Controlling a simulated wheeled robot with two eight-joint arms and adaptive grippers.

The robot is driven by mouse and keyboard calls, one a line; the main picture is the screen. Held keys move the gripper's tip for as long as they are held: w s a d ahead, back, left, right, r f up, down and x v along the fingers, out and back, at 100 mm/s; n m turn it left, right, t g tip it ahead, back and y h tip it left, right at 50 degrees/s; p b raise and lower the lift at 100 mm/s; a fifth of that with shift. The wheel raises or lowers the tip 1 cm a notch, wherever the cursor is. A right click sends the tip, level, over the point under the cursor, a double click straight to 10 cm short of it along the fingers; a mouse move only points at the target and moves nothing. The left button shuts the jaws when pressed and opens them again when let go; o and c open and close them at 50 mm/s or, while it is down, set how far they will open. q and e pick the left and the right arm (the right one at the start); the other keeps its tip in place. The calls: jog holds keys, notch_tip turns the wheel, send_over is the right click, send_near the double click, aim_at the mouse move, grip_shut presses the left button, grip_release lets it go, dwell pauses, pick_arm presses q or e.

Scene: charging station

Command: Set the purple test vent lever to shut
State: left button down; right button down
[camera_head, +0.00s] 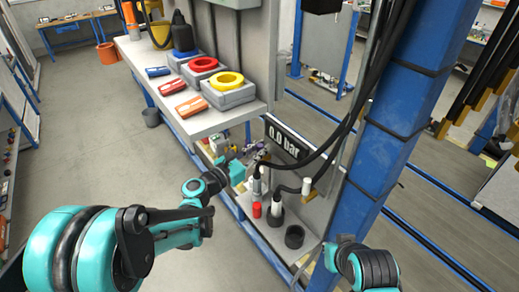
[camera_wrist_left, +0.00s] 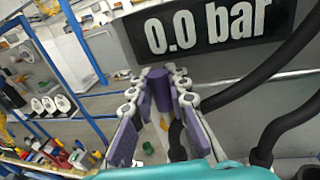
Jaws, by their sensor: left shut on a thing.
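The purple test vent lever (camera_wrist_left: 159,90) shows in the left wrist view as a short purple cylinder just below the pressure display. My left gripper (camera_wrist_left: 158,82) has its fingertips on both sides of it and is shut on it. The gripper's finger pads are also purple. In the head view my left gripper (camera_head: 254,152) is small, low beside the display, and the lever is hard to tell apart from it there. The display (camera_head: 286,138) reads 0.0 bar. My right arm shows at the lower right, but its gripper is out of view.
Black hoses (camera_head: 318,152) hang just right of the gripper. A shelf (camera_head: 206,122) with coloured ring blocks is above, and a blue post (camera_head: 385,130) is at the right.

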pick_arm(q)
jog(key=s+d+f+m+h+b, duration=0.1)
jog(key=s+f+m+h+b, duration=0.1)
jog(key=m+b, duration=0.5)
jog(key=s+d+f+m+g+h+b, duration=0.1)
jog(key=m+b, duration=0.5)
jog(key=m, duration=0.6)
jog(key=shift+s+d+f+g+h+b, duration=0.3)
jog(key=shift+s+d+f+h+b, duration=0.25)
jog(key=shift+f, duration=0.8)
jog(key=shift+s+m, duration=0.15)
jog(key=shift+m, duration=0.25)
jog(key=c, duration=1.4)
grip_release()
jog(key=shift+c, duration=0.2)
jog(key=shift+a, duration=0.1)
jog(key=v, duration=1.1)
jog(key=shift+s+a, duration=0.25)
jog(key=shift+s, duration=0.05)
